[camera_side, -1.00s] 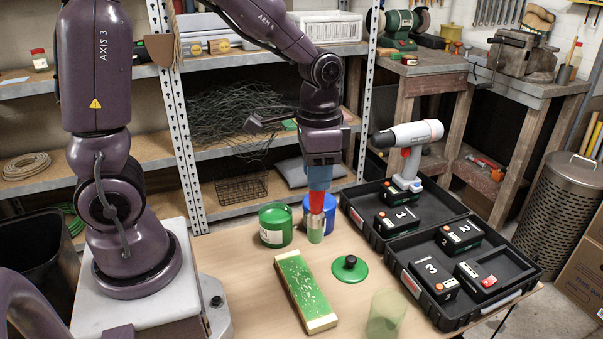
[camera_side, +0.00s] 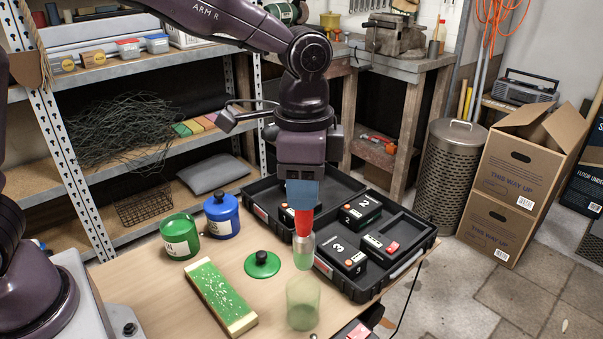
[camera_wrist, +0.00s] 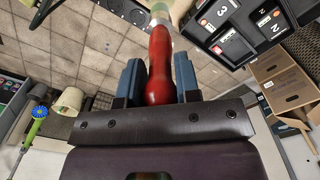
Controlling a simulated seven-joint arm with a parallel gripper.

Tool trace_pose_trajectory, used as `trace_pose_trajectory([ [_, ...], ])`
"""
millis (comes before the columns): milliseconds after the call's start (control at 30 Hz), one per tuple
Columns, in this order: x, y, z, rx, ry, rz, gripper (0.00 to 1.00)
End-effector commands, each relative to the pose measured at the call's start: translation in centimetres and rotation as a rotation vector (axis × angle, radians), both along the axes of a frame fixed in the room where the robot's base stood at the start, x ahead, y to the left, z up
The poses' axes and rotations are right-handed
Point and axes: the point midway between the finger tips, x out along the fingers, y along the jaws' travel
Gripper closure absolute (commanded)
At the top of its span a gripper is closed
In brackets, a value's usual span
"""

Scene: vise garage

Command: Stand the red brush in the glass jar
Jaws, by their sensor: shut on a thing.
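My gripper (camera_side: 302,196) is shut on the red brush (camera_side: 303,222) and holds it upright, bristle end down. The pale green bristle end (camera_side: 303,252) hangs above the glass jar (camera_side: 302,308) and looks a little behind its rim in the side view; I cannot tell whether it is centred. The jar is clear, greenish and upright near the table's right front edge. In the wrist view, the red handle (camera_wrist: 159,65) sits between the two blue fingers, with the pale bristle end at the top. The jar is hard to make out there.
An open black case (camera_side: 398,277) with several batteries lies close behind and right of the jar.

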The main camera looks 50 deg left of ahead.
Motion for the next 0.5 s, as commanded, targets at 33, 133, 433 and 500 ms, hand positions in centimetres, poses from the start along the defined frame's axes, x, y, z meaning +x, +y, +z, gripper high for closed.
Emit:
trace_pose_trajectory([
  [33,-0.1,0.0,-0.4,0.001,0.002,0.0,0.97],
  [133,-0.1,0.0,-1.3,0.001,0.003,0.001,0.97],
  [433,-0.1,0.0,-3.7,0.001,0.002,0.001,0.97],
  [500,0.0,0.1,-4.2,0.001,0.002,0.001,0.97],
])
